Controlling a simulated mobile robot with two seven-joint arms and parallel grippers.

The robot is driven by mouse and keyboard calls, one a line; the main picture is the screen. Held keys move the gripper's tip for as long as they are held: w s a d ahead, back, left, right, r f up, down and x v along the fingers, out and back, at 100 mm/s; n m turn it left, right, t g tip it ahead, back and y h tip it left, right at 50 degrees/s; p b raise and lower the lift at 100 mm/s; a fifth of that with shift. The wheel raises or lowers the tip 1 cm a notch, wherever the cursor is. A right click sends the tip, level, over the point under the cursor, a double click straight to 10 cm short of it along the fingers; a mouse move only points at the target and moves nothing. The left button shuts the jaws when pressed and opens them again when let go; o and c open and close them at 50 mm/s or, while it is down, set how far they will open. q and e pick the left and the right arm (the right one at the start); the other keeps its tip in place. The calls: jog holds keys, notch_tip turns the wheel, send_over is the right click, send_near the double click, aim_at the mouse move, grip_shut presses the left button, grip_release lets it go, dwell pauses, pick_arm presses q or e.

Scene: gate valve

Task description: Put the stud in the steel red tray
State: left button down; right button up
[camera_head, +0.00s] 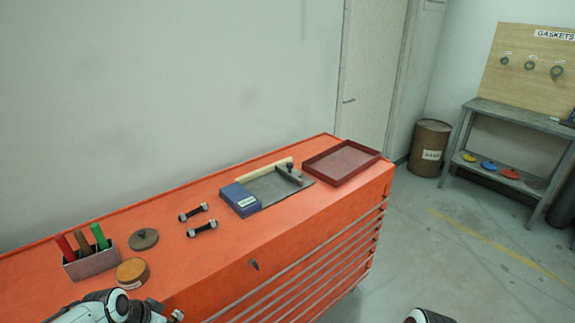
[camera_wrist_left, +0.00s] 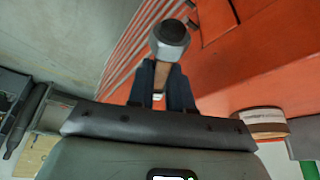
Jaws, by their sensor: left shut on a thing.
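My left gripper (camera_wrist_left: 162,86) is shut on a stud (camera_wrist_left: 169,40), whose thick nut end sticks out beyond the fingers in the left wrist view. In the head view my left gripper (camera_head: 152,309) is at the bottom left, in front of the orange chest, with a small end of the stud (camera_head: 177,315) showing. The steel red tray (camera_head: 341,178) lies empty at the far right end of the chest top, well away from this gripper. Two more studs with nuts, an upper one (camera_head: 194,212) and a lower one (camera_head: 203,229), lie mid-chest. My right gripper's jaws are not seen.
The orange chest (camera_head: 240,284) stands along the wall. A blue box (camera_head: 240,199) on a grey plate lies left of the tray.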

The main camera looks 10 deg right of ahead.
pick_arm(q)
jog(key=s+d+f+n, duration=0.1)
jog(key=d+f+n, duration=0.1)
jog(key=f, duration=0.6)
jog(key=s+d+f+n+y, duration=0.1)
jog(key=s+d+f+n, duration=0.1)
jog(key=f, duration=0.7)
jog(key=s+d+f+n+y, duration=0.1)
jog(key=d+f+n, duration=0.1)
jog(key=f, duration=0.7)
jog(key=shift+s+f+t, duration=0.15)
jog(key=shift+s+t, duration=0.1)
jog(key=shift+t, duration=0.15)
